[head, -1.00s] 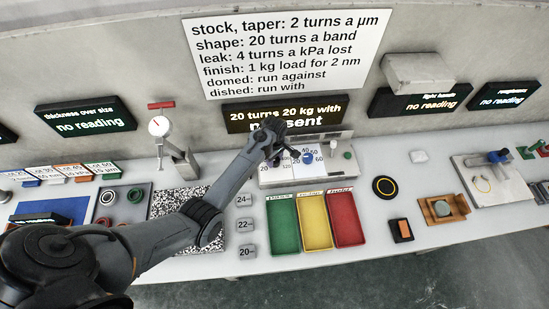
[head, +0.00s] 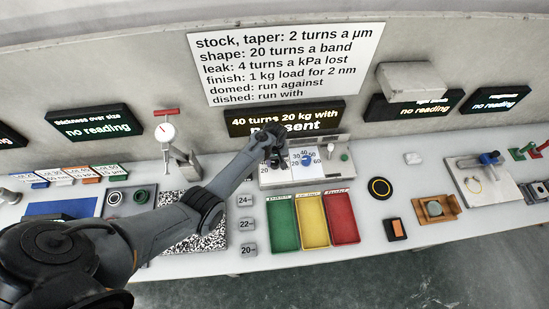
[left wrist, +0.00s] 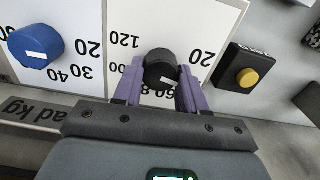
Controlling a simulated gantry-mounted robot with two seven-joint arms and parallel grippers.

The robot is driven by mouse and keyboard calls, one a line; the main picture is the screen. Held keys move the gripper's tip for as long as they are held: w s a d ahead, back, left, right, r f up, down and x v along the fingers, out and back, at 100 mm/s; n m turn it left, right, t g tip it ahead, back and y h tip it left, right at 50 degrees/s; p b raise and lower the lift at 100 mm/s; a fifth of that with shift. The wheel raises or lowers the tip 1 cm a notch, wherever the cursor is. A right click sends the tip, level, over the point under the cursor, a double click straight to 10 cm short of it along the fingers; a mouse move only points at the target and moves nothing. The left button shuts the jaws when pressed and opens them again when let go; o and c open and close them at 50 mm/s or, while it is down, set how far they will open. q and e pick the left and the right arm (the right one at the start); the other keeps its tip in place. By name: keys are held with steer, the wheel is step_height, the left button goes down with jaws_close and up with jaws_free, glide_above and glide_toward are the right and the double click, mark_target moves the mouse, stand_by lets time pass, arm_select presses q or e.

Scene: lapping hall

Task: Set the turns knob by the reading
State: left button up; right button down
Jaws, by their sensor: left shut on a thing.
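My left gripper (head: 277,158) is at the dial panel on the bench. In the left wrist view its purple fingers (left wrist: 161,76) are shut around the black turns knob (left wrist: 161,66), which has a white mark and a scale with 20 and 120 beside it. The blue load knob (left wrist: 35,47), on a kg scale, is apart from the fingers and shows in the head view too (head: 306,159). The display (head: 285,119) reads "40 turns 20 kg with"; its lower line is partly hidden by my gripper. My right gripper is out of view.
The wall sign (head: 288,62) lists turns rules. The thickness display (head: 95,125) and the displays at right say "no reading". Green (head: 283,223), yellow and red trays stand in front of the panel. A yellow button (left wrist: 247,77) is beside the knob.

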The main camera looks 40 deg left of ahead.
arm_select(q)
steer(key=m+p, duration=0.1)
steer(key=m, duration=0.3)
steer(key=shift+r+m+p, duration=0.1)
steer(key=shift+m+p, duration=0.2)
steer(key=m, duration=0.4)
steer(key=shift+d+m+p, duration=0.1)
steer(key=shift+m+p, duration=0.2)
steer(key=shift+p, duration=0.1)
steer(key=m, duration=0.9)
steer(key=shift+d, duration=0.1)
steer(key=shift+m, duration=0.8)
steer(key=o, duration=1.1)
steer(key=shift+c, duration=0.2)
